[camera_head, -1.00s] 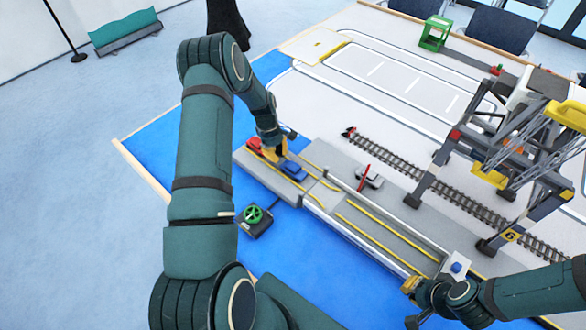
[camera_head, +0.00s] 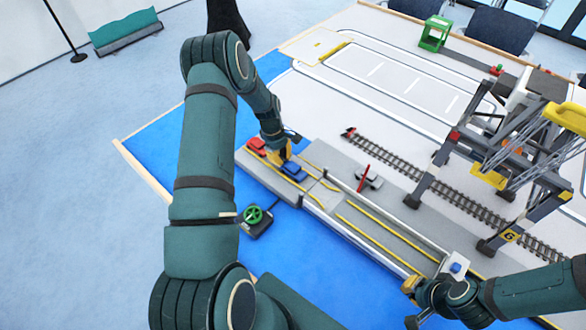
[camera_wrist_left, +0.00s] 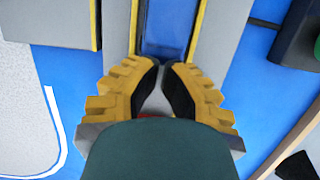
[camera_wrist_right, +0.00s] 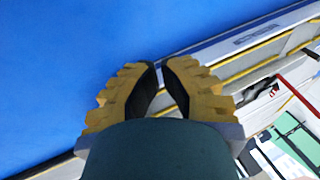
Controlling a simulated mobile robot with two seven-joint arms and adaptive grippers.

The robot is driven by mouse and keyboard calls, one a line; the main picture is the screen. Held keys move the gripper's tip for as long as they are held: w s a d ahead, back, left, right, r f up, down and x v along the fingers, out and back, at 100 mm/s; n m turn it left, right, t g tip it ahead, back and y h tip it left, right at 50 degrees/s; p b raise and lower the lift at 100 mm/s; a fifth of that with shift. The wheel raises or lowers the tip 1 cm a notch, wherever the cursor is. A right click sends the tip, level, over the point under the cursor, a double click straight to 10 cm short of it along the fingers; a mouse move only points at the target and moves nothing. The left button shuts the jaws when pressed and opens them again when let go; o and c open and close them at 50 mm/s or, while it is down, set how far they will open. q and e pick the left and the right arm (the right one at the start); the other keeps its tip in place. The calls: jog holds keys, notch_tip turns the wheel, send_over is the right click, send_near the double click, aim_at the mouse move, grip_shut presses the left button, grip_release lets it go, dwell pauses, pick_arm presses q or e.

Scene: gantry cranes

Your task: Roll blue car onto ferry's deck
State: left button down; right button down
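The blue car (camera_head: 293,170) stands between the yellow lines of a grey ramp section. In the left wrist view the blue car (camera_wrist_left: 166,28) lies straight ahead of the fingertips. My left gripper (camera_head: 284,155) is shut just behind the car, on the side away from the ferry; whether it touches cannot be told. It also shows in the left wrist view (camera_wrist_left: 161,64). I take the long white-sided vessel with yellow deck lines to be the ferry (camera_head: 380,233), to the right of the ramp. My right gripper (camera_wrist_right: 161,64) is shut and empty, near the ferry's far right end (camera_head: 415,300).
A red car (camera_head: 256,145) stands on the ramp section, left of my left gripper. A box with a green wheel (camera_head: 254,215) sits on the blue surface in front. A red-and-white barrier (camera_head: 364,179) stands beside the ferry. Rails (camera_head: 420,180) and a gantry crane (camera_head: 510,150) lie behind.

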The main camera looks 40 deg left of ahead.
aim_at(297, 169)
pick_arm(q)
jog(key=shift+s+d+p, duration=0.2)
jog(key=shift+d+p, duration=0.1)
jog(key=shift+d, duration=1.4)
jog(key=shift+s+d+p, duration=0.15)
jog(key=shift+d+p, duration=0.15)
jog(key=shift+d, duration=1.4)
pick_arm(e)
jog(key=shift+r, duration=0.6)
pick_arm(q)
jog(key=shift+s+d+p, duration=0.2)
jog(key=shift+d+p, duration=0.05)
jog(key=shift+d, duration=1.9)
jog(key=shift+s+d+p, duration=0.15)
jog(key=shift+d+p, duration=0.05)
jog(key=shift+d, duration=1.95)
jog(key=shift+s+d+p, duration=0.15)
jog(key=shift+s+d, duration=0.1)
jog(key=shift+d, duration=2.85)
jog(key=shift+s+d+p, duration=0.2)
jog(key=shift+s+d, duration=0.1)
jog(key=shift+d, duration=2.75)
jog(key=shift+s+d+p, duration=0.15)
jog(key=shift+s+d, duration=0.1)
jog(key=shift+d, duration=2.85)
pick_arm(e)
jog(key=shift+r, duration=0.95)
pick_arm(q)
jog(key=shift+a, duration=0.1)
